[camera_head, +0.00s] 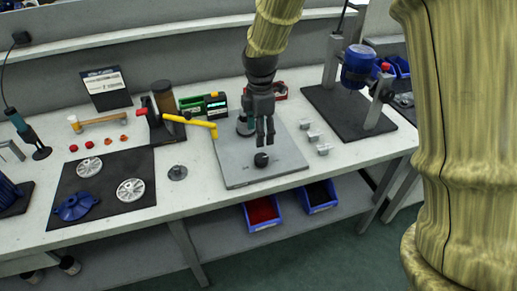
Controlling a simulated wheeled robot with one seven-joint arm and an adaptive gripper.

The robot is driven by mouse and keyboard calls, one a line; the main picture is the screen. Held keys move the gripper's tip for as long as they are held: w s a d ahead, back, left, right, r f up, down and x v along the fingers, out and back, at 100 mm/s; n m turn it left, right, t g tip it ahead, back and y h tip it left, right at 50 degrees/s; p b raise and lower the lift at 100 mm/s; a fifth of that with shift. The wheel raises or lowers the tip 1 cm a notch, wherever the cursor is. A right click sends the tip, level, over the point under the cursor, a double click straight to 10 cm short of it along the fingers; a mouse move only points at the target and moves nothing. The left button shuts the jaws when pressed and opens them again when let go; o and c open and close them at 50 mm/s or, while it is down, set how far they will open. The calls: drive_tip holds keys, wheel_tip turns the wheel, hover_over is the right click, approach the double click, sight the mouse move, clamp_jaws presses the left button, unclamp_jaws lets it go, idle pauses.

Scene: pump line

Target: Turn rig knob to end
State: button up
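The rig is a grey plate (232,171) on the workbench, with a small black knob (261,159) near its front middle. A dark cylindrical part (244,126) stands on the plate farther back, partly behind my gripper. My gripper (266,138) points down above the plate, just behind and above the knob in the picture. Its fingers look apart with nothing seen between them. The fingertips appear clear of the knob, though the exact height is hard to judge.
A yellow-handled tool (190,122) reaches over the plate's back left. Small grey blocks (314,135) lie to its right. A blue-motor stand (359,68) is at back right. A black mat (105,162) with wheels lies left. Blue bins (262,213) sit below the bench.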

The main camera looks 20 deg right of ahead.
sight(262, 157)
drive_tip(key=shift+s+d+f+p, duration=0.1)
drive_tip(key=shift+f+p, duration=0.15)
drive_tip(key=shift+f, duration=2.3)
drive_tip(key=shift+s+d+f+p, duration=0.1)
drive_tip(key=shift+f+p, duration=0.15)
drive_tip(key=shift+f, duration=2.25)
drive_tip(key=c, duration=1)
